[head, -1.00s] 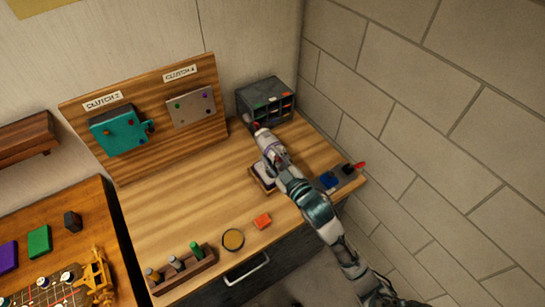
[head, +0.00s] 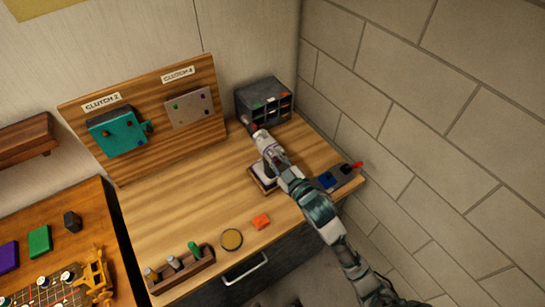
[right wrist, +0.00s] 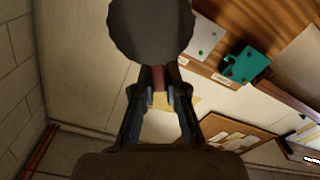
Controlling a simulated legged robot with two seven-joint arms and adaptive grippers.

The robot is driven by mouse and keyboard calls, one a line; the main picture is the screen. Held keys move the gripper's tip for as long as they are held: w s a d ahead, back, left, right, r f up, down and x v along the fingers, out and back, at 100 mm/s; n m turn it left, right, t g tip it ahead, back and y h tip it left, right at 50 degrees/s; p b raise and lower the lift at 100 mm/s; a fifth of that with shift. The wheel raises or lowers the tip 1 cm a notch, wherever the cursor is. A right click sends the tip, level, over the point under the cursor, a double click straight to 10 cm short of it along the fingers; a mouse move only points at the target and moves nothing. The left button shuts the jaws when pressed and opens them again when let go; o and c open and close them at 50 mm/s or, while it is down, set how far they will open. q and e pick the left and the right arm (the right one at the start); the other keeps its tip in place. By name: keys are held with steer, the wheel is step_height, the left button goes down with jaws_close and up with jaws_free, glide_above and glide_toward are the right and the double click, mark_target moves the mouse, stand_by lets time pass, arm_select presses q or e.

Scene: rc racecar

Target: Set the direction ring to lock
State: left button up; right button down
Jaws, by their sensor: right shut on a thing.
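My right gripper (head: 260,134) is above the right side of the wooden workbench, in front of the grey organizer. In the right wrist view its two fingers (right wrist: 162,98) are closed around a dark red, narrow piece (right wrist: 158,77). A dark round part with a scalloped edge (right wrist: 151,27) shows just beyond the fingertips, in line with that piece; they look like one tool. In the head view the gripper mostly hides the held thing. I cannot make out the direction ring or its setting marks. My left gripper is not in view.
A grey organizer (head: 264,101) stands at the back right by the block wall. A wooden tray (head: 256,184) lies under my right arm. A board with a teal clutch box (head: 118,132) stands behind.

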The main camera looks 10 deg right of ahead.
mark_target(283, 154)
steer(key=shift+d+f, duration=0.2)
steer(key=shift+d, duration=0.25)
steer(key=shift+d+r+m+p, duration=0.1)
steer(key=shift+d+m+p, duration=0.1)
steer(key=shift+m+p, duration=0.35)
steer(key=shift+d+m+p, duration=0.1)
steer(key=shift+m+p, duration=0.15)
steer(key=shift+p, duration=0.15)
steer(key=shift+w+r+m+p, duration=0.2)
steer(key=shift+m+p, duration=0.4)
steer(key=shift+p, duration=0.2)
steer(key=shift+d+m+p, duration=0.2)
steer(key=shift+m+p, duration=0.4)
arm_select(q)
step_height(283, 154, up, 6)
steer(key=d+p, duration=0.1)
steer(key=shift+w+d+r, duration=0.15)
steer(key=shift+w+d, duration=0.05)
arm_select(e)
steer(key=shift+w+d+m, duration=0.2)
steer(key=shift+d+m, duration=0.3)
steer(key=shift+m, duration=0.3)
steer(key=shift+f, duration=0.1)
